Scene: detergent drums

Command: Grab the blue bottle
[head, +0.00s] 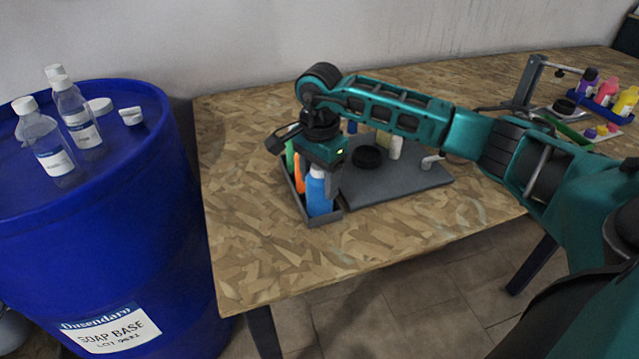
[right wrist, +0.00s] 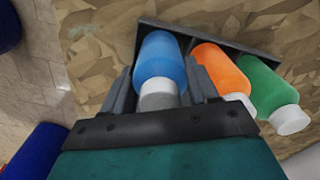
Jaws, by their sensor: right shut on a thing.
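The blue bottle (head: 319,194) stands at the near end of a grey tray (head: 322,220) on the wooden table. In the right wrist view the blue bottle (right wrist: 160,62) has a grey-white cap (right wrist: 158,94) and lies between the two fingers. My right gripper (head: 326,178) reaches down over the bottle from above and is shut on it. It also shows in the right wrist view (right wrist: 160,90). The bottle is still in the tray. My left gripper is in neither view.
An orange bottle (right wrist: 220,70) and a green bottle (right wrist: 266,88) stand beside the blue one in the same tray. A dark grey mat (head: 390,187) lies right of it. A blue drum (head: 100,230) with several clear bottles stands at left. The table's front is clear.

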